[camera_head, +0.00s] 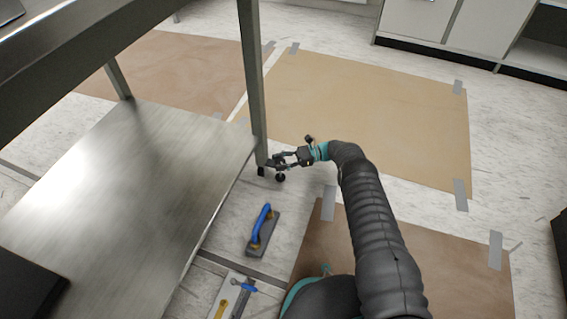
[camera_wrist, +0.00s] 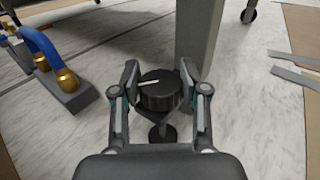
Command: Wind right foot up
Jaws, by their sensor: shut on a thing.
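The right foot (camera_wrist: 160,92) shows in the wrist view as a black ribbed knob with a white line on its top, beside the metal table leg (camera_wrist: 197,45). A thin stem and small round pad show below the knob. My gripper (camera_wrist: 160,88) has one finger on each side of the knob and is shut on it. In the head view my gripper (camera_head: 276,161) is low at the bottom of the table leg (camera_head: 252,80), and the foot (camera_head: 280,177) shows as a small dark shape there. I cannot tell whether the pad touches the floor.
A tray with tools (camera_head: 233,296) is nearer to me. Taped brown floor sheets (camera_head: 360,110) lie behind and to the right. White cabinets (camera_head: 440,20) stand at the back.

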